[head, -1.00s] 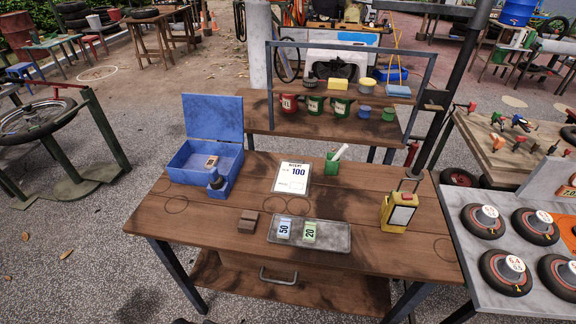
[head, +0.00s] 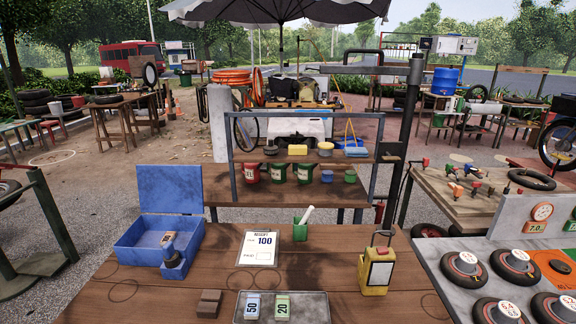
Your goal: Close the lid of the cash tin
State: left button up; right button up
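The blue cash tin (head: 138,243) stands at the left back of the wooden table. Its lid (head: 170,189) is open and stands upright along the tin's back edge. A small tan-and-dark item (head: 168,239) shows inside the tin. A small blue stand with a dark round top (head: 174,262) is at the tin's front right corner; I cannot tell whether it touches the tin. Neither of my grippers is in view.
On the wooden table (head: 200,291) are a receipt card (head: 259,247), a green holder (head: 300,231), a yellow device (head: 377,267), a brown block (head: 209,303) and a grey tray (head: 313,306) with number cards. A shelf rack (head: 304,157) stands behind. A tyre table (head: 445,262) is at right.

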aim_at(174, 189)
jog(key=u, duration=2.8)
jog(key=i, duration=3.45)
jog(key=z, duration=2.75)
jog(key=i, duration=2.6)
jog(key=z, duration=0.05)
